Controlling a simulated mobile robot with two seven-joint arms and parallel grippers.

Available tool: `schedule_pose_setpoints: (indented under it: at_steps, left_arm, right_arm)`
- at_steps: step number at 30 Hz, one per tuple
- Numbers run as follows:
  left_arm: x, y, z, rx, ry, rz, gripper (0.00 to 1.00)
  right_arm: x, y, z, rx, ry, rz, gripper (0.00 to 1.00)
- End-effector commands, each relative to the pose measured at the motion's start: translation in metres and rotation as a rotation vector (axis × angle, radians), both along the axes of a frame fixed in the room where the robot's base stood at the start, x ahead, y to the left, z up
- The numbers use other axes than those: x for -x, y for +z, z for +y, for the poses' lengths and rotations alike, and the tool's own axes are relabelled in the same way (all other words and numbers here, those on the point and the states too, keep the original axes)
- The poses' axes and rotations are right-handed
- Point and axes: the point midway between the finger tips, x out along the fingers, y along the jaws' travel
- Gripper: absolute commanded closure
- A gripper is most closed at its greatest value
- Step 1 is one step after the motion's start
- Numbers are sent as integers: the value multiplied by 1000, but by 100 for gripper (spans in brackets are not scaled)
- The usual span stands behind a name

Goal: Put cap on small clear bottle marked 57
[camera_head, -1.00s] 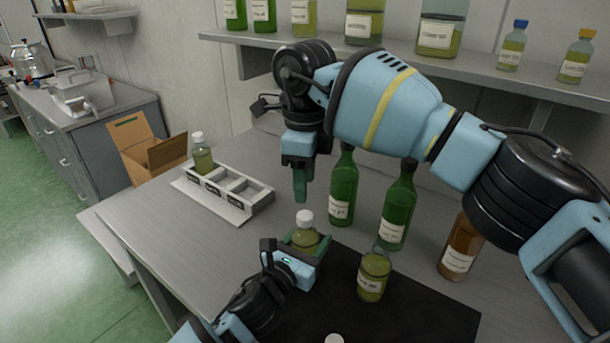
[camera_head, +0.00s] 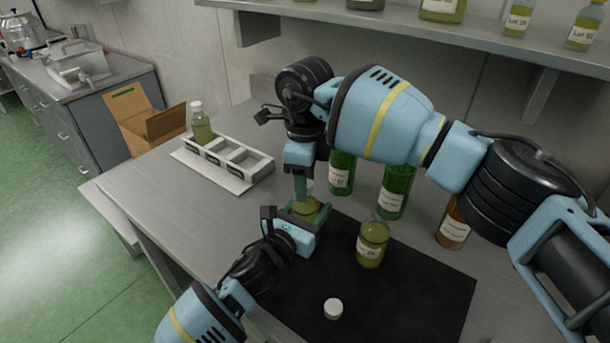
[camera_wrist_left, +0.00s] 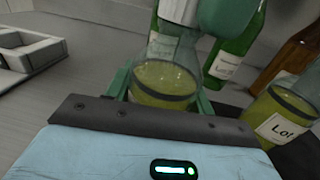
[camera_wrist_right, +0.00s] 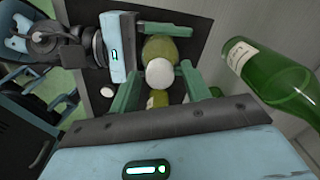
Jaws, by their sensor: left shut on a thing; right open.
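My left gripper (camera_head: 304,213) is shut on a small clear bottle (camera_wrist_left: 166,82) of yellow-green oil and holds it upright. A white cap (camera_wrist_right: 159,72) sits on top of this bottle. My right gripper (camera_head: 302,194) is open directly above, its green fingers on either side of the cap in the right wrist view. A second small clear bottle (camera_head: 371,245) stands on the black mat (camera_head: 420,295) with no cap visible; its label number is too small to read. A loose white cap (camera_head: 333,308) lies on the mat near the front.
A white rack (camera_head: 242,178) with labelled compartments stands left on the table; a white-capped bottle (camera_head: 201,124) is in its far-left slot. Tall green bottles (camera_head: 341,174) and a brown bottle (camera_head: 452,228) stand behind the mat. A shelf (camera_head: 480,38) overhangs the back.

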Motion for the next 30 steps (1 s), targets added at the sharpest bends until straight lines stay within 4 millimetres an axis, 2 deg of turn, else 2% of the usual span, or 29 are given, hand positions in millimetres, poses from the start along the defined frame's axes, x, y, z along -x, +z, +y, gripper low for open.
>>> schedule_pose_setpoints:
  at_steps: [1,11,14,18,23,24,28,30]
  left_arm:
    - [0,-2,0,-2,0,3,100]
    - [0,-2,0,-2,0,3,100]
    - [0,-2,0,-2,0,3,100]
    - [0,-2,0,-2,0,3,100]
    - [0,-2,0,-2,0,3,100]
    - [0,-2,0,-2,0,3,100]
    - [0,-2,0,-2,0,3,100]
    - [0,-2,0,-2,0,3,100]
  right_arm:
    - [0,0,0,0,0,0,56]
    - [0,0,0,0,0,0,99]
    - [0,0,0,0,-19,0,99]
    - [0,0,0,0,-146,0,99]
    - [0,0,0,0,-146,0,99]
    - [0,0,0,0,-145,0,67]
    - [0,0,0,0,-145,0,50]
    - [0,0,0,0,-145,0,47]
